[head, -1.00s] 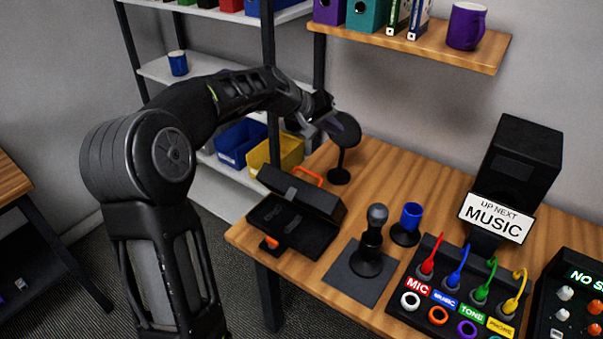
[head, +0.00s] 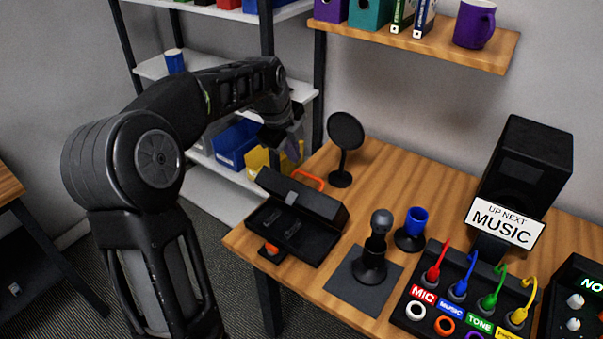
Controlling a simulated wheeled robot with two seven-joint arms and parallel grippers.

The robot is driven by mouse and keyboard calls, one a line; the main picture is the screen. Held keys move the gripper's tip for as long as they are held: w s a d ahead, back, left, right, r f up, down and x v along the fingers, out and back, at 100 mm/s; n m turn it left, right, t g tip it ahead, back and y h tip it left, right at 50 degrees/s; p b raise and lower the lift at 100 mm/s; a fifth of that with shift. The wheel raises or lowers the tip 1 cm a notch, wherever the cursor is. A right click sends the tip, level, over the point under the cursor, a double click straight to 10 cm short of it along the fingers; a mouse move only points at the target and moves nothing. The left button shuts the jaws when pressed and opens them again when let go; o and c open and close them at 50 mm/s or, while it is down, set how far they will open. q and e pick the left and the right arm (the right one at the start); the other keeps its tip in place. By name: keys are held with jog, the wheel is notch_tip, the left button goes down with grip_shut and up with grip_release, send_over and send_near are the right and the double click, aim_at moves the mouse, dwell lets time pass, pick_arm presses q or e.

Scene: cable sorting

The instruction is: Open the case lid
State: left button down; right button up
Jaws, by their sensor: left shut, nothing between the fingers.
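The black case sits at the left end of the wooden table, with its lid (head: 318,202) tilted up at the back and its dark tray (head: 283,232) exposed. An orange handle (head: 308,180) shows behind the lid, and an orange latch (head: 270,250) is at the front left. Small dark shapes lie inside the tray. My left gripper (head: 294,152) is shut and empty, beyond the case in the picture and apart from it. My right gripper is not in view.
A round black disc on a stand (head: 345,140) is close to the right of my left gripper. A black knobbed stand (head: 376,248) and a blue cup (head: 416,222) stand right of the case. A cable panel (head: 452,325) and a speaker (head: 527,165) are farther right.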

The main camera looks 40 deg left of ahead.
aim_at(302, 174)
pick_arm(q)
jog(key=shift+f, duration=0.1)
jog(key=p+x, duration=0.1)
jog(key=x, duration=0.9)
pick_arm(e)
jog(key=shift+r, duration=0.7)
